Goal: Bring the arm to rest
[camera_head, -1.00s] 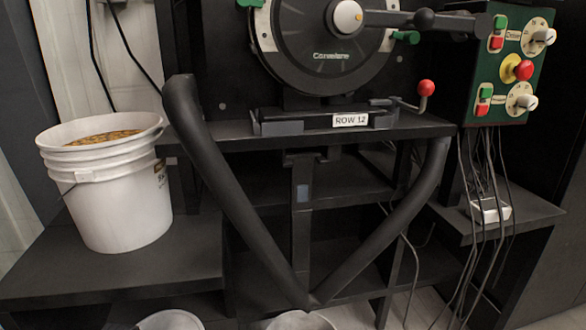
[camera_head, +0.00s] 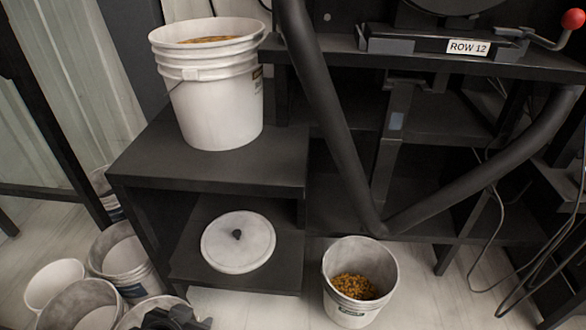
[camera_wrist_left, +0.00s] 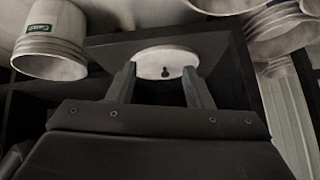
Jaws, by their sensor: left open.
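My left gripper (camera_head: 175,318) shows at the bottom edge of the head view, a dark shape partly cut off. In the left wrist view its two fingers (camera_wrist_left: 161,75) are apart with nothing between them. Beyond them lies the round white lid (camera_wrist_left: 172,61) with a dark knob. The lid (camera_head: 238,241) rests flat on the low shelf in the head view, apart from the gripper. My right gripper is not in view.
A white bucket (camera_head: 213,100) of grain stands on the black side shelf (camera_head: 205,168). Another bucket (camera_head: 352,290), partly filled with grain, stands on the floor. Several empty buckets (camera_head: 120,262) crowd the lower left. A black V-shaped bar (camera_head: 335,140) fronts the bench marked ROW 12.

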